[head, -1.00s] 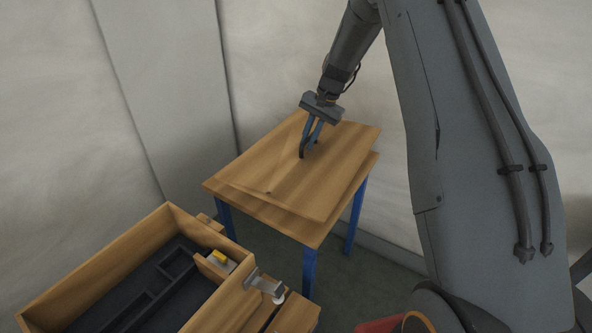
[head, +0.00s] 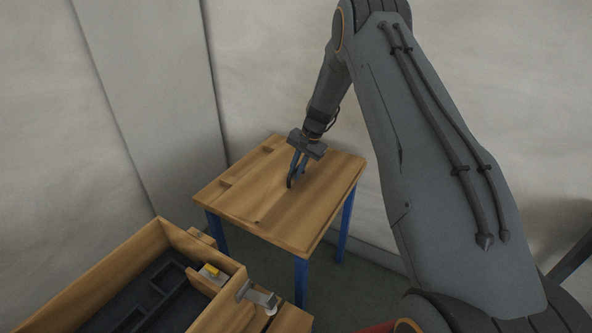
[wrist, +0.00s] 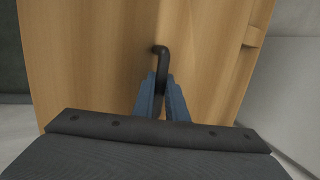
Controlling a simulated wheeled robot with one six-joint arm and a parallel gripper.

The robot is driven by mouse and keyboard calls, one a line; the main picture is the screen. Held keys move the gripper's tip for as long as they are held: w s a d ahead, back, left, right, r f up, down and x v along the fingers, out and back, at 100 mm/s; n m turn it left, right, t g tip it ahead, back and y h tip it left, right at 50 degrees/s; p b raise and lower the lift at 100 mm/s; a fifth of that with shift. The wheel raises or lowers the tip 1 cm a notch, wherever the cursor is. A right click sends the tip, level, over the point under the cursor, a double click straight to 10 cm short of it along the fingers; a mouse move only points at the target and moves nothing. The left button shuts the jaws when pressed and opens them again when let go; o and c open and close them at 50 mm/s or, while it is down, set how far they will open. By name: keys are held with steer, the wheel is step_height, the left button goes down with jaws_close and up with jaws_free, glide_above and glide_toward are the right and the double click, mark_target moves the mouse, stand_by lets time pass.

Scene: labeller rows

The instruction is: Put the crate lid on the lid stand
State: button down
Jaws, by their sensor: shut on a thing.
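The crate lid (head: 265,205) is a flat wooden board with a black bent handle, which shows in the wrist view (wrist: 161,58). My gripper (head: 293,180) points down at the middle of the lid and is shut on this handle; its blue fingers (wrist: 161,85) close around it in the wrist view. The lid stand is a wooden-topped table with blue legs (head: 301,275). The lid lies flat over the stand top, roughly in line with it; whether it fully rests there I cannot tell, as the two wood surfaces blend.
Small wooden blocks (head: 227,184) show along the stand's left edge. An open wooden crate (head: 100,272) with a dark divided inside stands at the lower left, with a metal latch (head: 257,296) at its corner. Pale walls stand close behind the stand.

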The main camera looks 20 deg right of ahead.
mark_target(305, 180)
steer(key=shift+f, duration=0.1)
steer(key=c, duration=1.8)
jaws_free()
steer(key=shift+o, duration=0.2)
steer(key=b+v, duration=0.3)
steer(key=v, duration=0.8)
steer(key=s+a+r+n+h, duration=0.1)
steer(key=s+a+n, duration=0.1)
steer(key=s, duration=1)
steer(key=s+a+r+n+h, duration=0.1)
steer(key=s+n, duration=0.3)
steer(key=s, duration=0.9)
steer(key=s+a+r+n+h, duration=0.1)
steer(key=s+a+r+n, duration=0.1)
steer(key=s, duration=1.1)
steer(key=shift+a+n+g, duration=0.3)
steer(key=shift+n, duration=0.1)
